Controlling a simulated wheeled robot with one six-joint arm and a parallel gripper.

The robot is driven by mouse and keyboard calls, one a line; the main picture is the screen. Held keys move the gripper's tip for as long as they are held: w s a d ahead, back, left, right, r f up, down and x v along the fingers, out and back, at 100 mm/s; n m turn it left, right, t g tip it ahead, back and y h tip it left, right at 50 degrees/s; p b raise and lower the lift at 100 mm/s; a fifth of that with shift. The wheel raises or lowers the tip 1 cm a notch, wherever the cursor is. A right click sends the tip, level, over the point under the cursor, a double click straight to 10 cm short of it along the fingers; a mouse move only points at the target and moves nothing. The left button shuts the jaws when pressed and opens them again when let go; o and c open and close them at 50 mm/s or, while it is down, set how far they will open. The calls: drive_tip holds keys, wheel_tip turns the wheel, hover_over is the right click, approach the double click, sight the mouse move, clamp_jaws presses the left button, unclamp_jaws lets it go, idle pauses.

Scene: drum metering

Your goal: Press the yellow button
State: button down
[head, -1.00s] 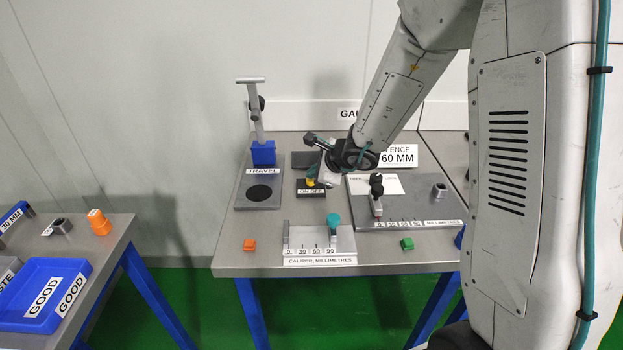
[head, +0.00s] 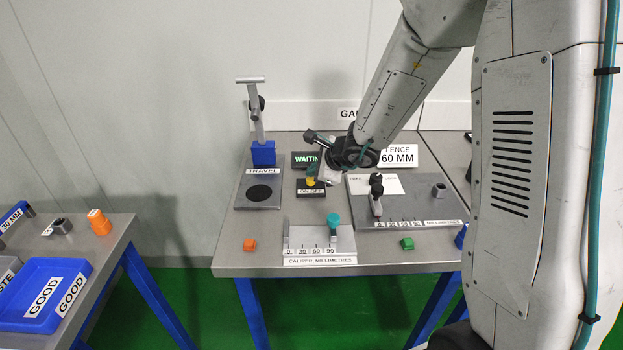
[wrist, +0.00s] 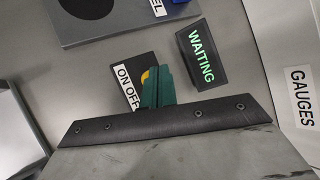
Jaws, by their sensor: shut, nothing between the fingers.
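The yellow button (head: 310,182) sits on a small dark block with an ON OFF label (head: 311,190) on the gauge table. In the wrist view, the button (wrist: 145,77) is partly hidden behind my green fingers. My gripper (head: 313,173) is shut and empty, its fingertips right at the button; it also shows in the wrist view (wrist: 157,86). I cannot tell whether the tips touch the button. A dark display (head: 306,159) behind the block shows green WAITING text, clear in the wrist view (wrist: 202,57).
The TRAVEL stand's plate (head: 258,196) is left of the button block. A fence gauge (head: 405,209) lies right, and a caliper gauge (head: 320,245) lies in front. Orange (head: 250,244) and green (head: 407,243) blocks flank the caliper.

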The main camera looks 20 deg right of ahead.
drive_tip(key=shift+r, duration=0.2)
drive_tip(key=shift+r, duration=2.95)
